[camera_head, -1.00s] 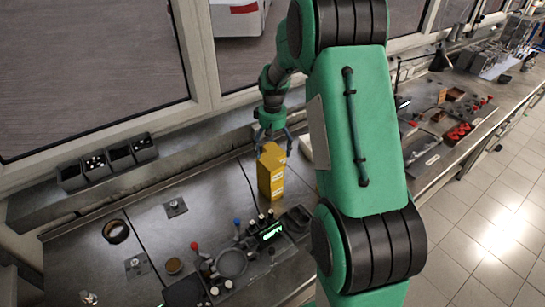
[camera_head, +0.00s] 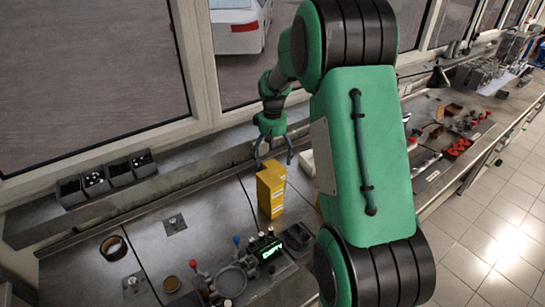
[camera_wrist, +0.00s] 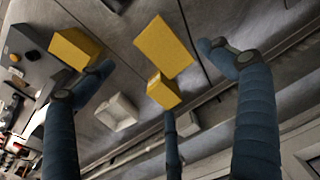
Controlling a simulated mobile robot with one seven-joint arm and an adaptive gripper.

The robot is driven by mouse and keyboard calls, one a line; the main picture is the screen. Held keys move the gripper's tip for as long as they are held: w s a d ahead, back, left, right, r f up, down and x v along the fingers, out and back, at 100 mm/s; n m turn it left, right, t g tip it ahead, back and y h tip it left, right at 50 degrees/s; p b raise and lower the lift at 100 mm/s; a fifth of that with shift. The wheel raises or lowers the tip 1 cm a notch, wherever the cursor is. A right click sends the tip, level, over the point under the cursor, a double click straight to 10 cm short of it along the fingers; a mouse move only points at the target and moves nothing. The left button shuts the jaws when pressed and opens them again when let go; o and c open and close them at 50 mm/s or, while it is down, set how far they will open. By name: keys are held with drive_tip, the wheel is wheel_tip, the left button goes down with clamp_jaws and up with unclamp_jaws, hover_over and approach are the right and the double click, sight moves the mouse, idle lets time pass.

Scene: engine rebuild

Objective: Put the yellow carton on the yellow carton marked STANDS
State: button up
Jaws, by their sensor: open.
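In the head view, a tall yellow carton shape (camera_head: 271,192) stands upright on the bench left of my arm. My gripper (camera_head: 273,160) is just behind its top with fingers spread and open. In the wrist view, two yellow faces show between my fingers (camera_wrist: 165,88), a large one (camera_wrist: 163,45) and a smaller one below it. I cannot tell whether they are one carton or two stacked. Another yellow carton (camera_wrist: 75,48) lies beyond the left finger in the wrist view; my arm hides that area in the head view. No STANDS marking is readable.
A white tray (camera_wrist: 117,112) sits beside the cartons. Black bins (camera_head: 95,180) line the back ledge at left. A device with a lit green display (camera_head: 270,250) and small knobs stands in front of the carton. Bare bench (camera_head: 200,225) lies to the left.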

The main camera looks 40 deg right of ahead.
drive_tip(key=s+a+r+t, duration=0.2)
drive_tip(key=s+a+r, duration=0.9)
drive_tip(key=a+r, duration=0.5)
drive_tip(key=s+a+r+t, duration=0.1)
drive_tip(key=s+a, duration=0.4)
drive_tip(key=s, duration=0.6)
drive_tip(key=s+a+r+t, duration=0.2)
drive_tip(key=s+a, duration=0.4)
drive_tip(key=s, duration=0.6)
drive_tip(key=shift+s+a+r+t, duration=0.2)
drive_tip(key=shift+s+r+t, duration=0.1)
drive_tip(key=shift+r, duration=0.5)
wheel_tip(320, 180, down, 11)
drive_tip(key=b, duration=1.1)
